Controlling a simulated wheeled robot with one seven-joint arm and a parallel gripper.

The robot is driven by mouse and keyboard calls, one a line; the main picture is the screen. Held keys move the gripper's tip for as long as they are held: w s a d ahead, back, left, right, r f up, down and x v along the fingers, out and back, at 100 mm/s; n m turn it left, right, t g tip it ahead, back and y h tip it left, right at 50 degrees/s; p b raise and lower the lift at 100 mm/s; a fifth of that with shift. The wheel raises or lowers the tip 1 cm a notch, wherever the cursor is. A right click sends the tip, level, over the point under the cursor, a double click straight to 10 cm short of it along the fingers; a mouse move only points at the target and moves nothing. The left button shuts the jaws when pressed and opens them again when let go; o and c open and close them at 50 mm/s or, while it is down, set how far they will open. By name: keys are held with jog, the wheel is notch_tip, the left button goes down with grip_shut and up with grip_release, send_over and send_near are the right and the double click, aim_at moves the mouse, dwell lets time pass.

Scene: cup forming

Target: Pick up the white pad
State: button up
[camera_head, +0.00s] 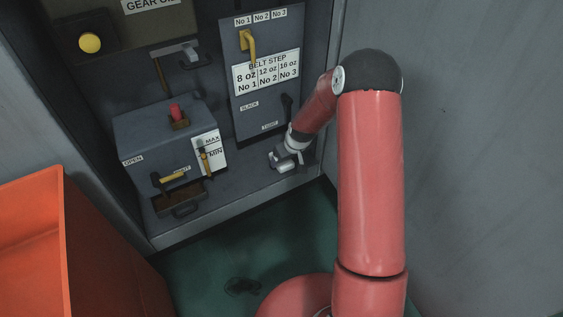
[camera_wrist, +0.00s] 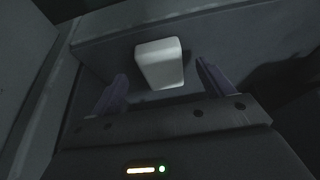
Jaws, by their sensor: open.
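The white pad (camera_wrist: 160,64) is a small block with rounded corners in the wrist view. It lies on the grey ledge, ahead of my gripper (camera_wrist: 163,80) and between the lines of its two fingers. The fingers are apart, with nothing between them that I can see held. In the head view my gripper (camera_head: 284,160) is low over the ledge, to the right of the grey box. A small pale shape at its tip is the white pad (camera_head: 286,167), partly hidden by the gripper.
A grey box (camera_head: 150,140) with a red knob, labels and a pulled-out drawer (camera_head: 180,199) stands left on the ledge (camera_head: 235,195). A panel (camera_head: 262,105) with a yellow handle rises behind my gripper. An orange bin (camera_head: 30,250) is at lower left. A grey wall is at right.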

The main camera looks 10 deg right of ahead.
aim_at(284, 163)
jog(key=x, duration=0.3)
jog(key=shift+r, duration=0.1)
jog(key=c, duration=1.1)
jog(key=shift+o, duration=0.2)
jog(key=shift+s+a+r, duration=0.1)
jog(key=shift+a+r, duration=0.1)
jog(key=shift+r, duration=0.35)
notch_tip(284, 163, up, 6)
jog(key=shift+s+a+r+p, duration=0.1)
jog(key=shift+r+p, duration=0.1)
jog(key=shift+p, duration=0.5)
jog(key=s+a, duration=1.3)
jog(key=s, duration=0.1)
jog(key=shift+a+f, duration=0.15)
jog(key=shift+f, duration=0.1)
